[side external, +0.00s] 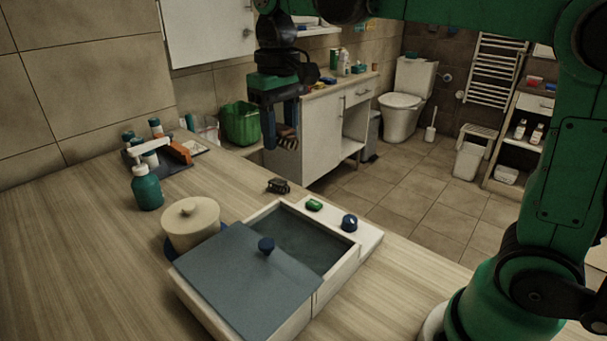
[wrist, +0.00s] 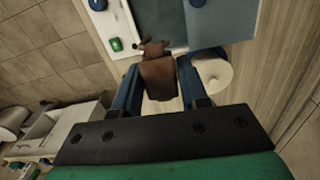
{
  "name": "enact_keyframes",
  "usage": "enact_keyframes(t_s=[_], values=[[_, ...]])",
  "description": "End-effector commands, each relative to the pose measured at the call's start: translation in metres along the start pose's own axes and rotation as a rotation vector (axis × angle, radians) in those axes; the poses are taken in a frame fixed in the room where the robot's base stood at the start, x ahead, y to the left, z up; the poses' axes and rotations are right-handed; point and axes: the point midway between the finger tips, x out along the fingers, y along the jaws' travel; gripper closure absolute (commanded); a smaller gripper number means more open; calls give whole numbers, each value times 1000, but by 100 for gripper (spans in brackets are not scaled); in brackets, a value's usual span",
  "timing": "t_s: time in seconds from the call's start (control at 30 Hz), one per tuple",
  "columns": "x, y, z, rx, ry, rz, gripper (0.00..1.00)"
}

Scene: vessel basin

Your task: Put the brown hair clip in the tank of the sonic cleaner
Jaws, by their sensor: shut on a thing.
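My gripper (side external: 282,138) is shut on the brown hair clip (side external: 290,137) and holds it in the air above the far edge of the counter, beyond the sonic cleaner. In the wrist view the brown hair clip (wrist: 158,78) sits between the two blue fingers. The sonic cleaner (side external: 366,245) is a pale box with a green button (side external: 314,204) and a dark blue knob (side external: 349,222) on its ledge. Its grey-blue lid (side external: 235,285) covers the near-left part. The tank (side external: 300,240) is exposed on the far-right side.
A small dark object (side external: 278,186) lies on the counter behind the cleaner. A beige lidded pot (side external: 190,222) stands left of the cleaner. A teal pump bottle (side external: 146,188) and a tray of bottles are farther left. The counter's left front is clear.

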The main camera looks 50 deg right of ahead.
Motion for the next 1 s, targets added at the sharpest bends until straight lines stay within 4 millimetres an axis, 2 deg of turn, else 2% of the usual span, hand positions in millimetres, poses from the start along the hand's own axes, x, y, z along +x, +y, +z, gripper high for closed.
enact_keyframes(t_s=[0.03, 0.2, 0.3, 0.47, 0.57, 1.0], values=[[-4, -2, 14, -12, 0, 0, 100], [-12, -5, 49, -40, 0, 0, 100], [-13, -5, 62, -50, 0, 0, 100], [-7, -6, 70, -57, 0, 0, 100], [9, -6, 70, -57, 0, 0, 100], [105, -6, 70, -56, 0, 0, 100]])
